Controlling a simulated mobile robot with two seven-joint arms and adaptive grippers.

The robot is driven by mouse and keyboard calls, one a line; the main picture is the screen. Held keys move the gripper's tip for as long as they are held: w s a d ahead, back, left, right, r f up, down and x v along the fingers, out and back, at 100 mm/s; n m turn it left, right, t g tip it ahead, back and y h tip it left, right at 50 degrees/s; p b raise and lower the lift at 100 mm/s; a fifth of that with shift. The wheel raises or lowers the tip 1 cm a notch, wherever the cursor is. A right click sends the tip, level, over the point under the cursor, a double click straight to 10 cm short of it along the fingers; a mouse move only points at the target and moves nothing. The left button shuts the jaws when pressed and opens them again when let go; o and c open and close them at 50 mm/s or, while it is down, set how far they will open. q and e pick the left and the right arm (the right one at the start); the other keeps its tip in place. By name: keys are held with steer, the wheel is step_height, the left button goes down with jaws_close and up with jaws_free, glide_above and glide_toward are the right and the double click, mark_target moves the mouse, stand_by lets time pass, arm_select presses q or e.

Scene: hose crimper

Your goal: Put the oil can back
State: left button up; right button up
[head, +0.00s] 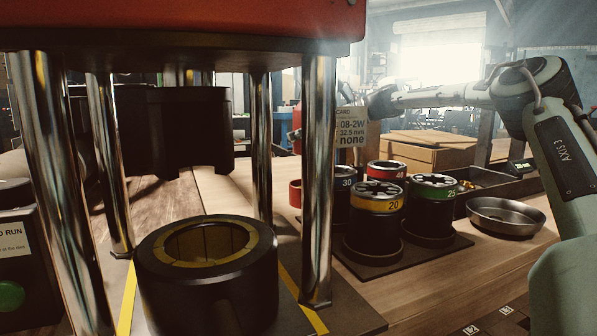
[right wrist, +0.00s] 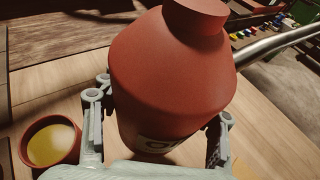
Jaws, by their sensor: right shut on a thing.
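The red oil can (right wrist: 175,70) fills the middle of the right wrist view, with part of a pale label showing low on its body. My right gripper (right wrist: 158,118) is shut on the can, one finger on each side of it. In the head view my right gripper (head: 378,103) is at the back, partly behind a card. A red patch (head: 297,118) beside the front right press column appears to be the can, mostly hidden. A red cup (right wrist: 48,144) with yellow liquid stands on the table left of the can; it also shows in the head view (head: 295,193). My left gripper is out of view.
The press with steel columns (head: 318,180) and a black ring die (head: 207,285) fills the left. Several numbered die sets (head: 375,225) stand on a dark mat. A metal bowl (head: 505,216), a dark tray (head: 485,183) and a cardboard box (head: 425,152) are to the right.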

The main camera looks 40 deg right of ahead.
step_height(320, 180, down, 7)
steer(key=shift+f, duration=0.1)
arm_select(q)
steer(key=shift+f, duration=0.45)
arm_select(e)
steer(key=shift+f, duration=0.4)
steer(key=o, duration=1.1)
steer(key=shift+f, duration=0.25)
steer(key=shift+o, duration=1.2)
steer(key=shift+r, duration=0.1)
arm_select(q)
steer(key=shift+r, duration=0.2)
arm_select(e)
steer(key=o, duration=0.3)
